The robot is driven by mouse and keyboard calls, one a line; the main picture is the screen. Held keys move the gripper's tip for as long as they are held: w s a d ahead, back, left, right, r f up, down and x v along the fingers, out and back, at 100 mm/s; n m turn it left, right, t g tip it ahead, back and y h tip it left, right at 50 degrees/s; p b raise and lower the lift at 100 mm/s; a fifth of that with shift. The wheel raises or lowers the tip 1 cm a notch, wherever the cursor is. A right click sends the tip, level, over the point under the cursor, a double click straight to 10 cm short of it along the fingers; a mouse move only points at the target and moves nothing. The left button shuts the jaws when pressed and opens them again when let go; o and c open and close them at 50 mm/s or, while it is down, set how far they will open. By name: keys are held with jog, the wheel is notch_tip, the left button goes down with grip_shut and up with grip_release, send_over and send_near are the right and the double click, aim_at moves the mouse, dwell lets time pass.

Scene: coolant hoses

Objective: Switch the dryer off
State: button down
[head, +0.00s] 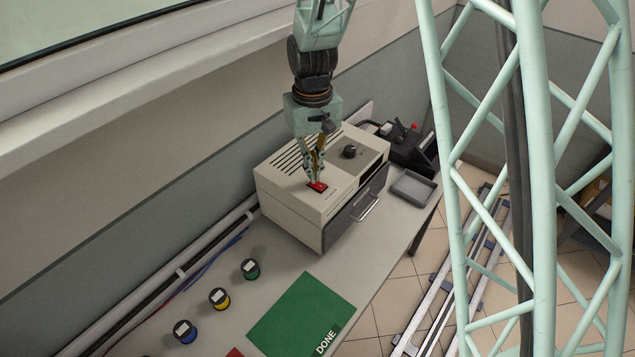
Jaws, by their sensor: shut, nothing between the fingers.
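The dryer (293,205) is a beige box with slots in its top, a dark drawer front with a handle, and a black knob (349,152). A red rocker switch (317,187) sits on its top near the left front edge. My gripper (314,181) points down right over the switch, with its fingers shut and empty. The fingertips are at or just above the switch; I cannot tell whether they touch it. The fingers partly cover the switch, and its position cannot be read.
A green mat (300,312) marked DONE lies in front of the dryer. A grey tray (412,188) and a dark device (408,146) are right of the dryer. A wall runs behind.

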aim_at(315, 183)
jog(key=shift+r+p, duration=1.1)
jog(key=shift+r, duration=1.5)
jog(key=s+d+r+m+t+b, duration=0.2)
jog(key=s+d+r+b, duration=0.6)
jog(key=s+d+r, duration=0.55)
jog(key=s+d+t+b, duration=0.1)
jog(key=s+d+b, duration=0.1)
jog(key=s, duration=1)
jog(key=s+d+r+m+t+b, duration=0.1)
jog(key=s+d+b, duration=0.2)
jog(key=s, duration=0.9)
jog(key=shift+s+d+m+b, duration=0.15)
jog(key=shift+s+m+b, duration=0.2)
jog(key=shift+b, duration=0.7)
jog(key=c, duration=3.5)
grip_release()
